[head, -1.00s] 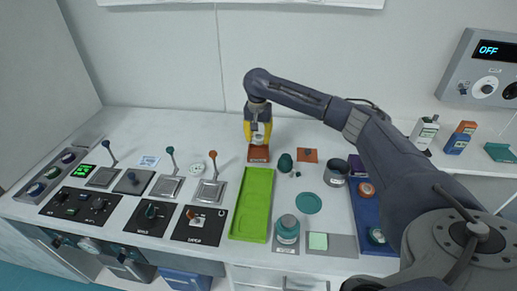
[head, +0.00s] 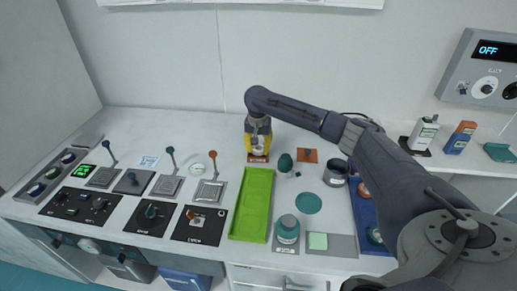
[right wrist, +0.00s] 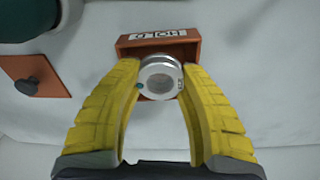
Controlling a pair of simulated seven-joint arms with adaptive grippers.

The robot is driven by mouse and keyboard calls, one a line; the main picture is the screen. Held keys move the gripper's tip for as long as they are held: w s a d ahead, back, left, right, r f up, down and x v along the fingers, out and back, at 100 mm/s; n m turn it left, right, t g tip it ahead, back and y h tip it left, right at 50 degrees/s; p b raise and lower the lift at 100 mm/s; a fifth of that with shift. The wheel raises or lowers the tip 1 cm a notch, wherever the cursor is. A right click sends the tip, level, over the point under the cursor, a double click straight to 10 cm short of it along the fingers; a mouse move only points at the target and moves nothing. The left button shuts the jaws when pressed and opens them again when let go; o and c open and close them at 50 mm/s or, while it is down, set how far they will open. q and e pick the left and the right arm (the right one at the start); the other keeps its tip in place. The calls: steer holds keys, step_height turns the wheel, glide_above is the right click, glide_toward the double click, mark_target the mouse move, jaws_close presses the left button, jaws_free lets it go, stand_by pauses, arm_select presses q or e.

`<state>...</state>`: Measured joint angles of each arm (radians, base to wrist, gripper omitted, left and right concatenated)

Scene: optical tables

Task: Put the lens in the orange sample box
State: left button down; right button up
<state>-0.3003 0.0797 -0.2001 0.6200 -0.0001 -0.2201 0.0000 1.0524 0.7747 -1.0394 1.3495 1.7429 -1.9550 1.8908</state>
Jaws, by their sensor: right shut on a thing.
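The lens (right wrist: 161,77) is a round silver-rimmed disc with a clear centre. My right gripper (right wrist: 160,80) is shut on it, with a yellow finger at each side. The orange sample box (right wrist: 190,50) is a small open box with a white label, and the lens shows in front of it and partly covers its opening. I cannot tell whether the lens is inside or just above it. In the head view, my right gripper (head: 258,147) covers most of the orange box (head: 258,159). My left gripper is not in view.
A flat orange piece with a dark knob (head: 307,155) and a dark green rounded object (head: 285,162) stand right of the box. A green tray (head: 252,205) lies in front. Lever panels (head: 210,192) fill the left side. The table behind and left of the box is clear.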

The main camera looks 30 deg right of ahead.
mark_target(258, 149)
steer(key=shift+s+f, duration=0.15)
steer(key=shift+f, duration=0.2)
steer(key=shift+s+a+f, duration=0.1)
steer(key=shift+s+f, duration=0.05)
steer(key=shift+f, duration=0.4)
steer(key=shift+c, duration=0.2)
steer(key=o, duration=1)
steer(key=shift+r, duration=0.5)
step_height(258, 149, up, 12)
steer(key=shift+a+r, duration=0.25)
steer(key=shift+s, duration=0.1)
